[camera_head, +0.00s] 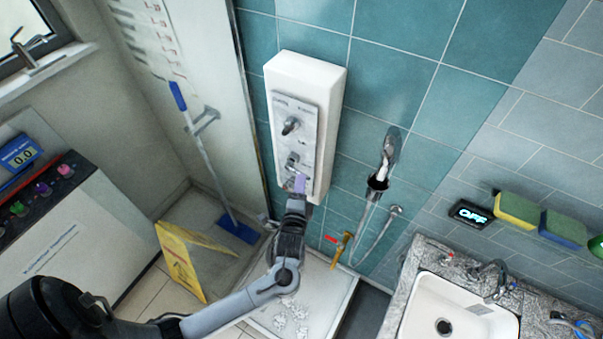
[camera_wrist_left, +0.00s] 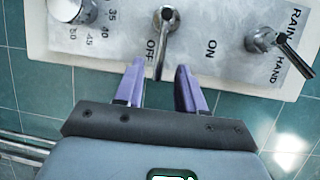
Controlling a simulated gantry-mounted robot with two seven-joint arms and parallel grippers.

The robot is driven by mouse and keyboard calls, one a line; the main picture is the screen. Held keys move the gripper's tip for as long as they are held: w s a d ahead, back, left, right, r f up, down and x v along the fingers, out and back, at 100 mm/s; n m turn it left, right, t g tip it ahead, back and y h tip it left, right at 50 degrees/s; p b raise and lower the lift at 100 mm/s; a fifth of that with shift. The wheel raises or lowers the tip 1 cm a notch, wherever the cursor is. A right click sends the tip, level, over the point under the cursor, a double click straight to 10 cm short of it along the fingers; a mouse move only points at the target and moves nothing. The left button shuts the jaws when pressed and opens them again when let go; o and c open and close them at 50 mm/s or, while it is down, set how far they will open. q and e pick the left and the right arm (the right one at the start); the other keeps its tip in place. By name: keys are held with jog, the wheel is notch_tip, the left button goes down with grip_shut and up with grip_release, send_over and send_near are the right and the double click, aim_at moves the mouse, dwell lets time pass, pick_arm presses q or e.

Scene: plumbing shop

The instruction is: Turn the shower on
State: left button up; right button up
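The white shower panel (camera_head: 331,89) hangs on the teal tiled wall. In the left wrist view, its middle lever (camera_wrist_left: 165,30) sits between the words OFF and ON and points down the picture, close beside OFF. A round temperature knob (camera_wrist_left: 68,10) is to its left and a RAIN/HAND lever (camera_wrist_left: 270,38) to its right. My left gripper (camera_head: 299,183) is at the panel's lower end. In the wrist view its purple fingers (camera_wrist_left: 160,90) are open, one on each side of the middle lever's tip, with gaps visible. My right gripper is not in view.
A hand shower (camera_head: 391,148) hangs on the wall right of the panel, with no water visible. A red-handled valve (camera_head: 331,239) is below. A sink (camera_head: 452,310), a lit display (camera_head: 469,214) and sponges (camera_head: 517,209) are at right. A yellow floor sign (camera_head: 181,262) stands left.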

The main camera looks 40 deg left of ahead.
pick_arm(q)
jog(key=shift+x, duration=2.65)
jog(key=shift+s, duration=0.1)
grip_shut()
